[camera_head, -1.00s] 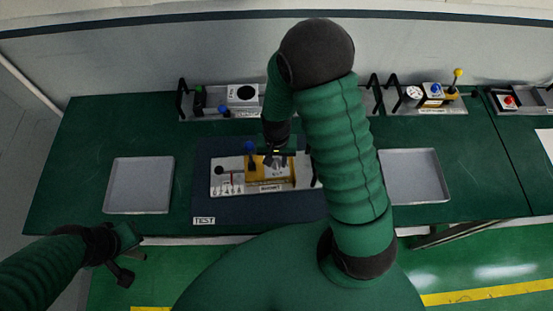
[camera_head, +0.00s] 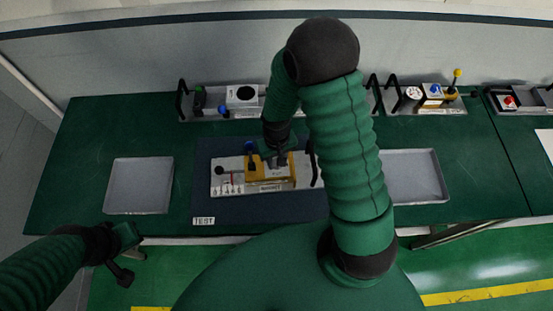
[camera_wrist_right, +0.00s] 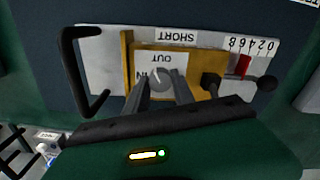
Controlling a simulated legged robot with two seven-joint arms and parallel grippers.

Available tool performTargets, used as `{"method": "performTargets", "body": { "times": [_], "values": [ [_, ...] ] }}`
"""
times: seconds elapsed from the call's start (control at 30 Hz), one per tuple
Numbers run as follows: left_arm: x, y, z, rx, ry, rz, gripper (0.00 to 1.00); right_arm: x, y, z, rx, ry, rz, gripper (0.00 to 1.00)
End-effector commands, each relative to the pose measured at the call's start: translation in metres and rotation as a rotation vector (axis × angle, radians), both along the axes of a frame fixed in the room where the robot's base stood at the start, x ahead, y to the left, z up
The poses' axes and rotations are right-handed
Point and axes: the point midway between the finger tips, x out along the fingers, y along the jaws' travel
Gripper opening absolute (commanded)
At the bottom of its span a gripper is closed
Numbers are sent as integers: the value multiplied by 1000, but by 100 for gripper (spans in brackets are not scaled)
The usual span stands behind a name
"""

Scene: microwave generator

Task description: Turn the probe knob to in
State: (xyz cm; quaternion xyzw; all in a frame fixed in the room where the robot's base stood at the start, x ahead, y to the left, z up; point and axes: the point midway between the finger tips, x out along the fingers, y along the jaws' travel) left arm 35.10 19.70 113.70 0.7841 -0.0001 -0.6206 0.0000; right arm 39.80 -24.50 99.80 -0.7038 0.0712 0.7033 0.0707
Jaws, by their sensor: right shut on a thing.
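The probe knob (camera_wrist_right: 160,80) is a small grey round knob on a yellow block (camera_wrist_right: 205,62) of the test panel. In the right wrist view it sits between the fingers of my right gripper (camera_wrist_right: 161,86), which is shut on it. Upside-down labels OUT and IN lie beside the knob; a pale pointer mark on it is too small to read surely. In the head view my right gripper (camera_head: 275,161) reaches down over the yellow block (camera_head: 258,176), hiding the knob. My left gripper (camera_head: 130,259) hangs open and empty off the table's front left edge.
A dark lever (camera_wrist_right: 211,84) and a red slider (camera_wrist_right: 244,66) stand close to the knob. A black handle (camera_wrist_right: 85,75) rises at the panel's other end. Grey trays (camera_head: 140,208) (camera_head: 437,190) flank the dark mat (camera_head: 235,208). Device racks line the back.

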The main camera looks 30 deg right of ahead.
Motion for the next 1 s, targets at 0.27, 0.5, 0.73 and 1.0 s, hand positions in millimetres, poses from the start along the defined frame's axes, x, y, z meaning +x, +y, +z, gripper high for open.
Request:
{"method": "performTargets", "body": {
  "times": [0.27, 0.5, 0.73, 1.0],
  "values": [
    [0, 0, 5, 0, 0, 0, 0, -1, 2, 0, 3, 4, 264, 0],
    [0, 0, 11, 0, 0, 0, 0, -1, 2, 0, 3, 4, 492, 0],
    [0, 0, 18, 0, 0, 0, 0, -2, 3, 0, 4, 4, 708, 0],
    [0, 0, 25, 0, 0, 0, 0, -2, 3, -1, 5, 4, 914, 0]
  ]
}}
